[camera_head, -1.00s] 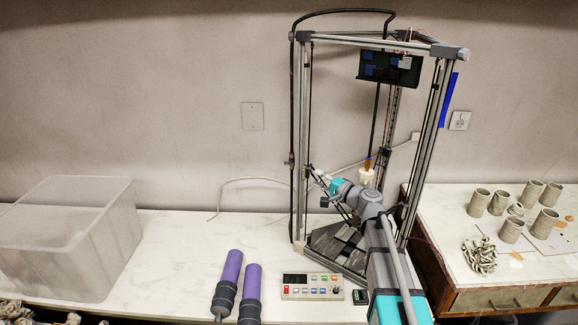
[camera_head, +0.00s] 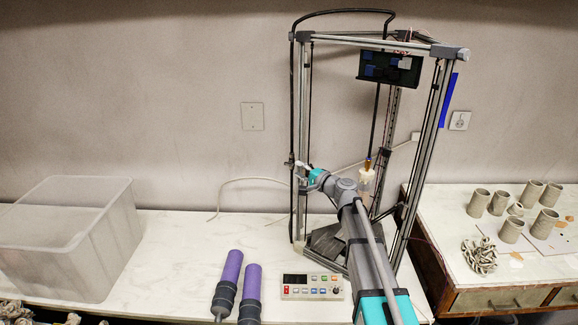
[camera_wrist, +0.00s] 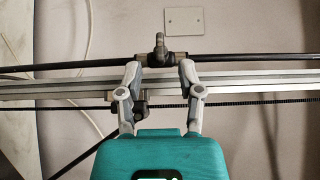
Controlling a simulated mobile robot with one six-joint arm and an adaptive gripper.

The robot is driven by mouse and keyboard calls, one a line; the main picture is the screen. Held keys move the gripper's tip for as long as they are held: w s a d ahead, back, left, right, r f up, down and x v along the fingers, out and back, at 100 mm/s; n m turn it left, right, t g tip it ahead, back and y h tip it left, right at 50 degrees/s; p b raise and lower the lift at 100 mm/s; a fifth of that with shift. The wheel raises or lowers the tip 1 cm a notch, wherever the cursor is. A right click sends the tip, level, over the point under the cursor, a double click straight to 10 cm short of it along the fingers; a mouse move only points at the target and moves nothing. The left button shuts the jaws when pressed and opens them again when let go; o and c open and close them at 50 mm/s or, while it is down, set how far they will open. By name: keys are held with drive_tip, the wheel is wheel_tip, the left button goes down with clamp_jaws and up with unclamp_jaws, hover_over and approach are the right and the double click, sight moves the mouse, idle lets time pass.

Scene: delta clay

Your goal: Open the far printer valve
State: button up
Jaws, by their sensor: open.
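The printer valve (camera_head: 291,161) is a small dark fitting on the black hose beside the printer's left post. In the head view my gripper (camera_head: 302,171) is at the left post near the valve, partly hidden by my wrist.
A clear bin (camera_head: 90,250) stands left, two purple cartridges (camera_head: 228,280) and a control panel (camera_head: 312,288) lie in front. Clay cups (camera_head: 510,230) stand on the right table. The counter between bin and printer is mostly free.

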sight(291, 166)
drive_tip(key=shift+x, duration=2.7)
clamp_jaws()
